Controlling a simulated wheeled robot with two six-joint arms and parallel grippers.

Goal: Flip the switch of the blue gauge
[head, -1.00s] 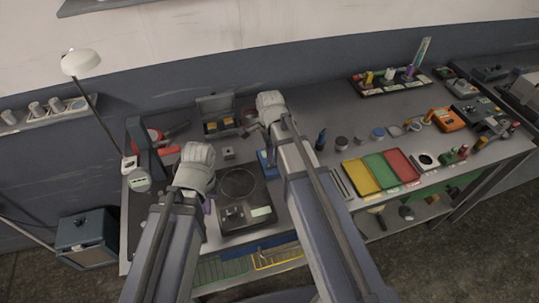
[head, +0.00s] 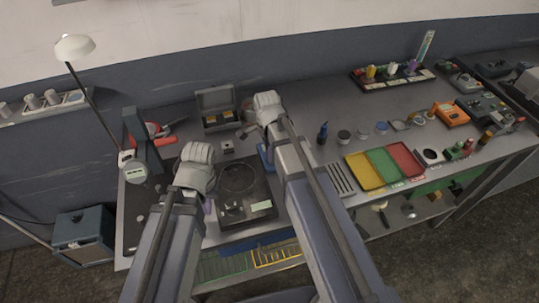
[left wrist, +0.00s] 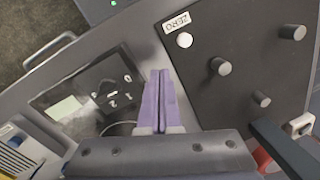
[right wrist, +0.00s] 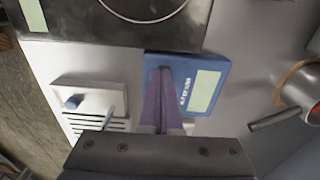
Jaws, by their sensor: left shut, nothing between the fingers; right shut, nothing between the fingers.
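The blue gauge (right wrist: 184,72) lies flat on the table in the right wrist view, with a pale screen and white lettering. In the head view a blue edge of the gauge (head: 265,157) shows beside my right arm, which hides much of it. My right gripper (right wrist: 159,72) is shut and empty, its purple fingers over the gauge's left part, beside the lettering. I cannot tell whether they touch it. The fingers may cover the switch; I cannot make it out. My left gripper (left wrist: 160,74) is shut and empty, between the black hot plate and a dark panel.
The hot plate (head: 258,209) stands between my arms. The dark panel (left wrist: 245,65) has a white button marked ZERO and upright pegs. A white box with a knob and lever (right wrist: 88,96) is near the gauge. Yellow, green and red trays (head: 411,160) lie right.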

